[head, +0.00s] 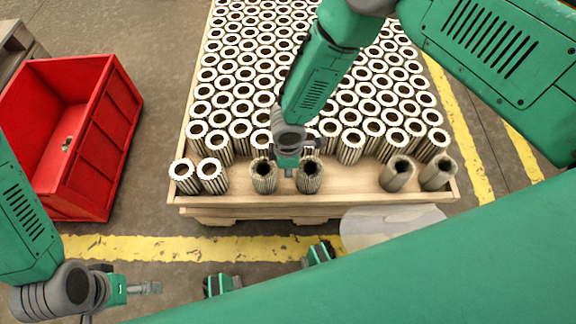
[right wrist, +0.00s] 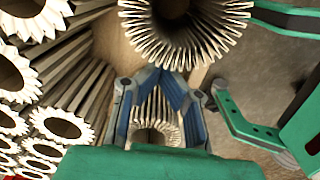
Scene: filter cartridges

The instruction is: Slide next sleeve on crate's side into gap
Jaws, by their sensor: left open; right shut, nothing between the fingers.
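Ribbed pale sleeves stand upright in a shallow wooden tray (head: 330,200). In its front row, on the side of the red crate (head: 68,125), one sleeve (head: 183,176) stands beside another sleeve (head: 212,175). To their right, past a gap, a darker sleeve (head: 264,177) and another darker sleeve (head: 309,177) stand apart. My right gripper (head: 287,166) is low between these two, shut and empty. In the right wrist view its fingers (right wrist: 170,78) converge beside a large sleeve (right wrist: 187,42), with another sleeve (right wrist: 157,112) behind them. My left gripper (head: 150,288) is open and empty, left of the tray's front.
Densely packed sleeves (head: 235,75) fill the tray behind the front row. Two darker sleeves, one (head: 397,174) and another (head: 437,173), stand at the front right, with bare tray floor left of them. A yellow floor line (head: 170,248) runs before the tray.

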